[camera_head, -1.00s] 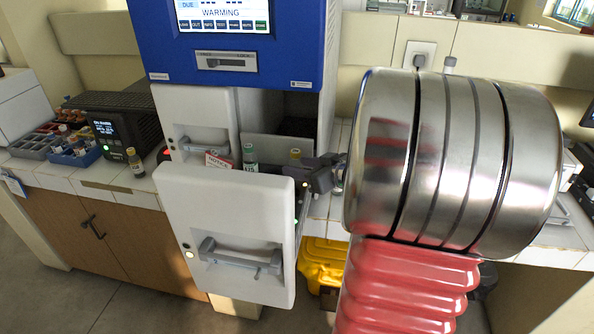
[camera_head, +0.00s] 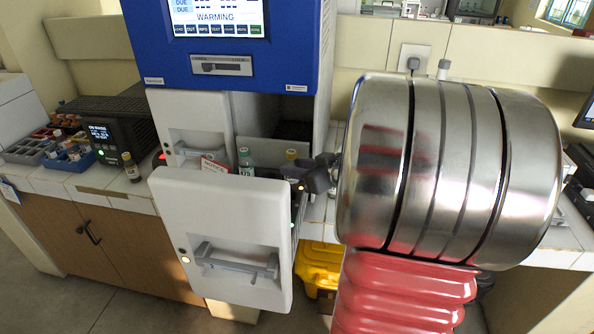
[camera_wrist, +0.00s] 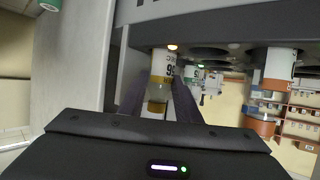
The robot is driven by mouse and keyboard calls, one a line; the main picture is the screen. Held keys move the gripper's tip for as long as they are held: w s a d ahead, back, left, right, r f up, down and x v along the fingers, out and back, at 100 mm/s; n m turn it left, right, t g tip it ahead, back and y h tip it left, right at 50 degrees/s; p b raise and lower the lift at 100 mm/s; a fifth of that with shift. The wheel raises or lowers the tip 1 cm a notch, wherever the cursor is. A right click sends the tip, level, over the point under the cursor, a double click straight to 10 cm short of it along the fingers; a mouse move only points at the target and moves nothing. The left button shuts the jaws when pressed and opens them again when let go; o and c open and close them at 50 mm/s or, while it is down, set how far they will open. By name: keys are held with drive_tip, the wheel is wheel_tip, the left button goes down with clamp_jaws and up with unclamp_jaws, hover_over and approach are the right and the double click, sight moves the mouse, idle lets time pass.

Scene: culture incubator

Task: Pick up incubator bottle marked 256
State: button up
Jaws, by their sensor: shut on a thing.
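The incubator drawer (camera_head: 221,237) stands pulled out, with bottles in it. A yellow-capped bottle (camera_head: 291,155) shows at the drawer's right rear, right beside my gripper (camera_head: 312,173). In the wrist view this bottle (camera_wrist: 163,66) is between the fingers of my gripper (camera_wrist: 160,98), which are shut on it near its yellow cap. Its label digits are only partly visible, so I cannot read the whole number.
A blue incubator (camera_head: 230,50) with a lit screen rises behind the drawer. A "NOTICE" tag (camera_head: 214,166) hangs at the drawer's rear edge. An orange-capped bottle (camera_wrist: 272,100) is on the right in the wrist view. A small bottle (camera_head: 131,167) stands on the counter.

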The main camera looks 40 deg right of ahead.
sight(296, 166)
wheel_tip(296, 166, up, 9)
drive_tip(key=shift+r, duration=0.1)
idle(0.3)
